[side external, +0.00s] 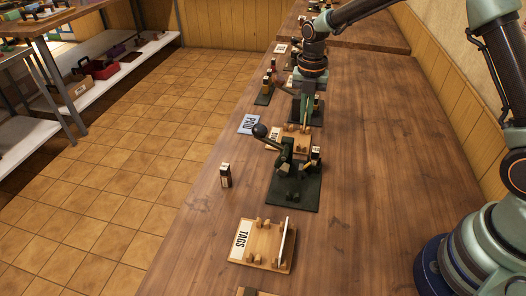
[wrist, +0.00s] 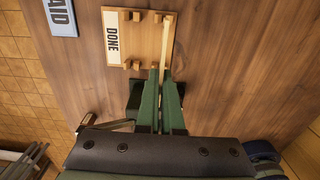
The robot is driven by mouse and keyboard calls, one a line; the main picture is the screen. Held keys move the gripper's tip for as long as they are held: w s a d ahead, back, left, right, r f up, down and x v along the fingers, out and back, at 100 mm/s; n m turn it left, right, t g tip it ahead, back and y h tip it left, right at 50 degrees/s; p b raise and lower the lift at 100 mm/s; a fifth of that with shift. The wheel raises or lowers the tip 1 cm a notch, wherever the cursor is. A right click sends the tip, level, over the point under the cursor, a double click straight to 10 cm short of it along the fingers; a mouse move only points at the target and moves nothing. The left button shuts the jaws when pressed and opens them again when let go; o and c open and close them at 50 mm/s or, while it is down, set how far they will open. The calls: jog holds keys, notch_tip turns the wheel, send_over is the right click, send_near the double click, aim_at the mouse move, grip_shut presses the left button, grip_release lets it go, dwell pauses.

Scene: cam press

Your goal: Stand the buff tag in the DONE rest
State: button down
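The DONE rest (wrist: 141,45) is a wooden board with small pegs and a white DONE label, and it lies at the top of the wrist view. In the side view the rest (side external: 300,149) is partly hidden by my gripper (side external: 305,127). The buff tag (wrist: 167,45) shows edge-on in the wrist view as a thin pale strip along the rest's right side, by the right pegs. My gripper (wrist: 162,76) has its green fingers on either side of the strip's near end and appears shut on it. I cannot tell whether the tag touches the board.
A dark press (side external: 292,190) with a black-knobbed lever stands in front of the DONE rest. A TAGS rest (side external: 262,262) with an upright pale plate is nearer. A small dark bottle (side external: 225,176) stands left of the press.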

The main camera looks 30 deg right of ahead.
aim_at(302, 146)
jog(key=shift+f, duration=0.1)
jog(key=shift+f, duration=3.45)
jog(key=shift+f, duration=0.2)
jog(key=shift+c, duration=2.2)
grip_release()
jog(key=shift+r, duration=0.1)
jog(key=shift+r, duration=3.45)
